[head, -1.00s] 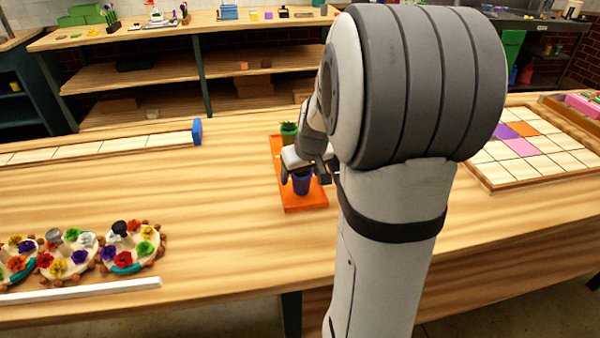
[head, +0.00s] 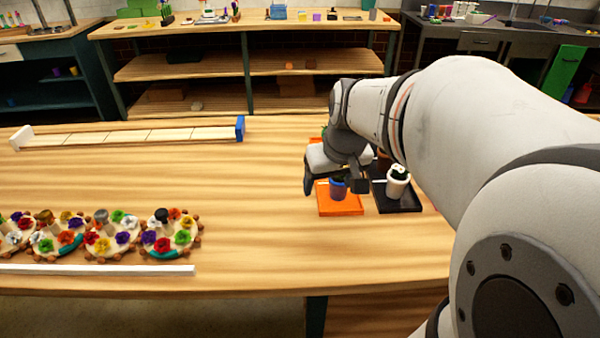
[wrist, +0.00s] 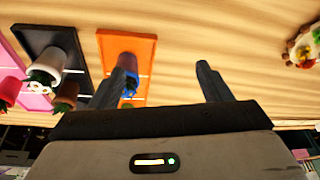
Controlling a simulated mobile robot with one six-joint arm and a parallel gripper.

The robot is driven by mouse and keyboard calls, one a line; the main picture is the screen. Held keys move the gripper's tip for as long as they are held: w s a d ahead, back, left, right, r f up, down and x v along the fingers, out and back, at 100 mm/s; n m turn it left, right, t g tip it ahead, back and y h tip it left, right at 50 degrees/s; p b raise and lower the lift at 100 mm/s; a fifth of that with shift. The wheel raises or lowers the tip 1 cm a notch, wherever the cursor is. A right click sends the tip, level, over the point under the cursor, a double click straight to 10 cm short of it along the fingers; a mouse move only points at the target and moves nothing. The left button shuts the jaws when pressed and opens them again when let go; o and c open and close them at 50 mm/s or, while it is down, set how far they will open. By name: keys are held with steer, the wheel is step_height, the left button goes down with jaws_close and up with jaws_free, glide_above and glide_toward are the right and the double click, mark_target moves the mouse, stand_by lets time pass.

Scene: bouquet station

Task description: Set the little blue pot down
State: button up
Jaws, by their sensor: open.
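I cannot tell whether a finger touches the pot.
A black tray (head: 405,209) right of the orange one holds a white pot (head: 398,181) and a darker pot partly behind my arm. Flower wreaths (head: 110,236) and a white strip (head: 100,269) lie at the front left. The table between them and the orange tray is clear.

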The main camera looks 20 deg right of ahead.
steer(key=s+a+f+g, duration=0.1)
steer(key=s+a+f, duration=0.3)
steer(key=s+a, duration=0.3)
steer(key=s, duration=0.2)
steer(key=shift+s+a+f, duration=0.2)
steer(key=shift+s, duration=0.1)
